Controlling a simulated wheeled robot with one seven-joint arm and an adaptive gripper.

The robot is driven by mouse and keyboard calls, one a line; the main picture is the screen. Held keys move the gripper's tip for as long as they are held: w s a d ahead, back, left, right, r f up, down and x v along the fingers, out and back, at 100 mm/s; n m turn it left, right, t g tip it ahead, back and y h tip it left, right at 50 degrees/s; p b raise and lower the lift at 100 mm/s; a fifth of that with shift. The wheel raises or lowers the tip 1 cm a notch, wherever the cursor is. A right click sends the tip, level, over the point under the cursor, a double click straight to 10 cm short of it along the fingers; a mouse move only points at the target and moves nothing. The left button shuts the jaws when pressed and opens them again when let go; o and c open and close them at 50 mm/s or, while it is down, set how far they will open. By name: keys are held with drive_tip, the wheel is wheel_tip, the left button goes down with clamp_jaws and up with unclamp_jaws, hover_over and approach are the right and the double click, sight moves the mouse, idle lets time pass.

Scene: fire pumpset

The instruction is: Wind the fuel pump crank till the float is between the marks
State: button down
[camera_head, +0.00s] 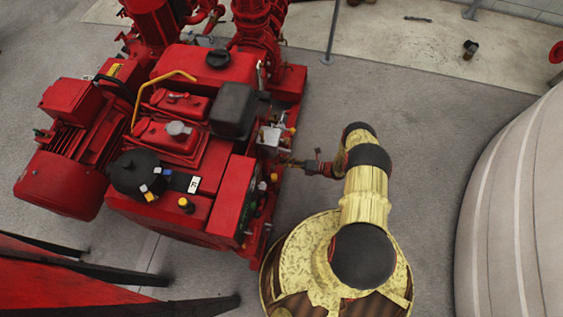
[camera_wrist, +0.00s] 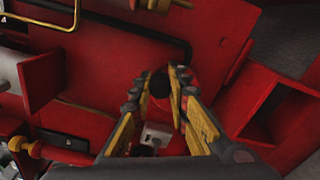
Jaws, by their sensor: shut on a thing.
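The red fire pumpset (camera_head: 185,140) fills the left of the head view. My gripper (camera_head: 287,163) reaches its right side, low beside the engine. In the wrist view my gripper's yellow-and-grey fingers (camera_wrist: 161,80) close around a small dark round knob, which I take to be the crank handle (camera_wrist: 158,84). The rest of the crank is hidden by my fingers or too small to make out. I cannot make out the float or its marks in either view.
A white fitting (camera_wrist: 155,136) lies below the knob in the wrist view, and an open red box section (camera_wrist: 262,112) stands to the right. A large pale rounded tank (camera_head: 515,210) stands at the right of the head view. Grey floor (camera_head: 420,120) between is clear.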

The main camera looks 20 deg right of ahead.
drive_tip(key=shift+w+d+f+m, duration=0.2)
drive_tip(key=shift+f+m, duration=0.35)
drive_tip(key=shift+m, duration=1)
drive_tip(key=shift+w+d+f+m, duration=0.2)
drive_tip(key=shift+f+m, duration=0.3)
drive_tip(key=shift+m, duration=1)
drive_tip(key=shift+w+d+f+m, duration=0.1)
drive_tip(key=shift+w+f+m, duration=0.35)
drive_tip(key=shift+m, duration=1.1)
drive_tip(key=shift+s+f, duration=0.1)
drive_tip(key=shift+s, duration=0.05)
drive_tip(key=c, duration=1.8)
unclamp_jaws()
drive_tip(key=shift+o, duration=0.6)
drive_tip(key=v, duration=1.2)
